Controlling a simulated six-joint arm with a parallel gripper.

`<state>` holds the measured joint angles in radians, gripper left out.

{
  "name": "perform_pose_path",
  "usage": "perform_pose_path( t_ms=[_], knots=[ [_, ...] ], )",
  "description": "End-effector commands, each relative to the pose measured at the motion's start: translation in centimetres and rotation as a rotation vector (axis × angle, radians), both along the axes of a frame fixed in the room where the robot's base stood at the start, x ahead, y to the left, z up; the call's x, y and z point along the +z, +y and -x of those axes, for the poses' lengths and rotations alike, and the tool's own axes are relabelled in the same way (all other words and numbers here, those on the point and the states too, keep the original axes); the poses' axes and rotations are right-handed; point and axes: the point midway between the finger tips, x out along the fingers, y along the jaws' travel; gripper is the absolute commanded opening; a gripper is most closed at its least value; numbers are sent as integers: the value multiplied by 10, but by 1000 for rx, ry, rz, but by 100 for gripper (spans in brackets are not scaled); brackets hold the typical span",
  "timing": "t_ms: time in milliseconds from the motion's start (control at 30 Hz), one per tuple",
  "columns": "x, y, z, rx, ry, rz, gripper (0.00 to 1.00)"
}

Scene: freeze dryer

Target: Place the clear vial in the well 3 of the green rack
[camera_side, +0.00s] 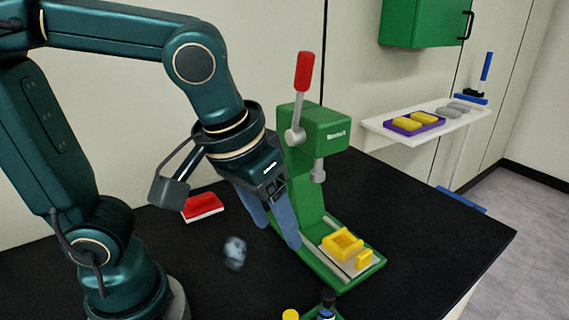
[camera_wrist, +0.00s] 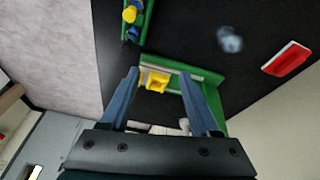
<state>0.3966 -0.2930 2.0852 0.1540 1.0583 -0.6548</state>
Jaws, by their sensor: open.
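My gripper (camera_side: 278,236) is open and empty, its two blue fingers pointing down beside the green press; its spread fingers also show in the wrist view (camera_wrist: 159,72). The green rack (camera_wrist: 149,15) is at the top left of the wrist view, holding a yellow-topped piece (camera_wrist: 130,14) and a blue one. Only its top end shows at the bottom edge of the side view, with a dark cap (camera_side: 328,297) and a yellow cap (camera_side: 291,315). I cannot make out a clear vial for certain, and the wells are too small to number.
A green press (camera_side: 316,130) with a red handle and yellow fixture (camera_side: 342,243) stands right of my gripper. A translucent bluish lump (camera_side: 235,252) and a red-and-white block (camera_side: 202,207) lie on the black table. A shelf (camera_side: 430,122) with yellow and grey blocks is beyond.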

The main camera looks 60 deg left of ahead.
Motion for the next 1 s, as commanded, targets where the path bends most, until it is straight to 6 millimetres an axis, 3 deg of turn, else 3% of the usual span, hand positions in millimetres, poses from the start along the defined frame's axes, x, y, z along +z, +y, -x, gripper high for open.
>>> perform_pose_path(
  t_ms=[100,300,1000],
  knots=[
    [-1,27,14,-62,-62,-3,63],
    [-10,47,29,-153,-143,-46,63],
    [-14,52,32,-189,-166,-69,63]
  ],
)
